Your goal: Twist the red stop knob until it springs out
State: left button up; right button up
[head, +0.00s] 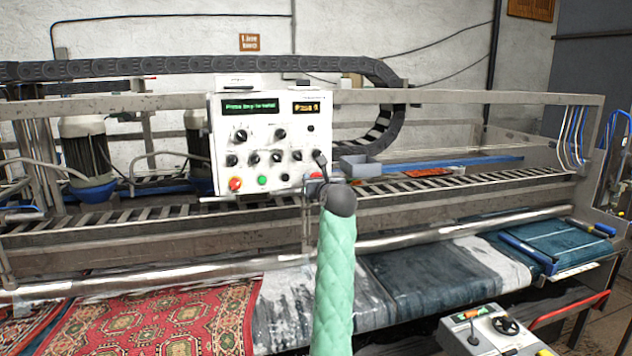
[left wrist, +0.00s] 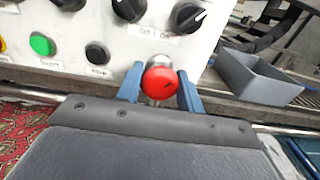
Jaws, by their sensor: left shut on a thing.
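The red stop knob (left wrist: 160,84) stands out from the lower right of the white control panel (head: 258,130). In the left wrist view it sits between the two blue fingers of my left gripper (left wrist: 160,90), which is shut on it from both sides. In the head view my left gripper (head: 318,172) is at the panel's lower right corner, and my dark wrist and green-sleeved arm hide most of the knob. Whether the knob is pushed in or out is not clear. My right gripper is not in view.
The panel carries several black knobs, a green button (head: 262,180) and another red button (head: 235,184) at lower left. A small grey tray (head: 360,167) is just right of my gripper. A metal rail (head: 440,225) and rugs lie below.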

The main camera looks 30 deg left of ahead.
pick_arm(q)
jog(key=shift+r, duration=0.1)
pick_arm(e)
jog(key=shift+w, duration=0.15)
pick_arm(q)
jog(key=o, duration=1)
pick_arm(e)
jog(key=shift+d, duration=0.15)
pick_arm(q)
jog(key=shift+s+d, duration=0.15)
jog(key=shift+d, duration=0.05)
jog(key=b+v, duration=0.4)
jog(key=v, duration=0.3)
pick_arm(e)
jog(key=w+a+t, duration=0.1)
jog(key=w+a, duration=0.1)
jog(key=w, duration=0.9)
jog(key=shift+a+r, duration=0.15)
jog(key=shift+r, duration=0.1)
